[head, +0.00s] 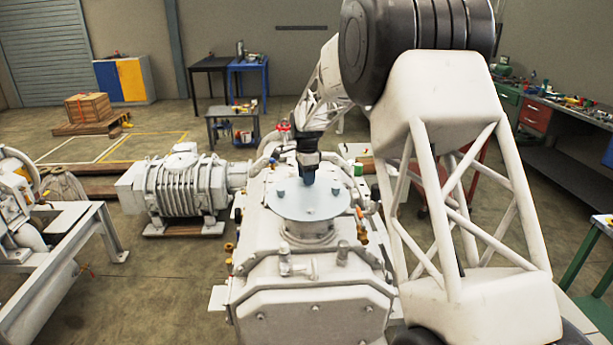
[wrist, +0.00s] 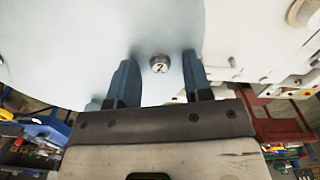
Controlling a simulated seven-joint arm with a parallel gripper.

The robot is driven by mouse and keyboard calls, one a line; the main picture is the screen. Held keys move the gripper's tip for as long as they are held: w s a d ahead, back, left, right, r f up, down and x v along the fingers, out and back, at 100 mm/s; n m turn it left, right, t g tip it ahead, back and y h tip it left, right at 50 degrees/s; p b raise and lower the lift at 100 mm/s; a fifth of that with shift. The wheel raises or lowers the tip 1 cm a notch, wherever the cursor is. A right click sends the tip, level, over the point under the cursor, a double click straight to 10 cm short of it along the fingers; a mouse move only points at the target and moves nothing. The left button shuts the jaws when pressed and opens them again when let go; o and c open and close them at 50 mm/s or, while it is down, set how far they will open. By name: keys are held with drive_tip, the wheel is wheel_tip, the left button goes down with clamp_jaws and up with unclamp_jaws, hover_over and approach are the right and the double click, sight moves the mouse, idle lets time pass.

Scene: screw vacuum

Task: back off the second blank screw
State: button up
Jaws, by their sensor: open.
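The second blank screw (wrist: 159,65), a small grey head marked "2", sits on the pale round plate (wrist: 60,50) in the wrist view. My gripper (wrist: 160,58) is open, with one blue finger on each side of the screw head and a gap on both sides. In the head view my gripper (head: 308,180) points down at the far part of the round plate (head: 305,207) on top of the white vacuum machine (head: 310,300). The second screw is hidden there behind my gripper. Whether the fingertips touch the plate cannot be told.
Another raised bluish head (head: 280,194) stands on the plate, left of my gripper. Pipes and valves, one with a red handle (head: 283,127), surround the plate. A ribbed pump (head: 185,190) stands to the left. The floor beyond has free room.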

clamp_jaws()
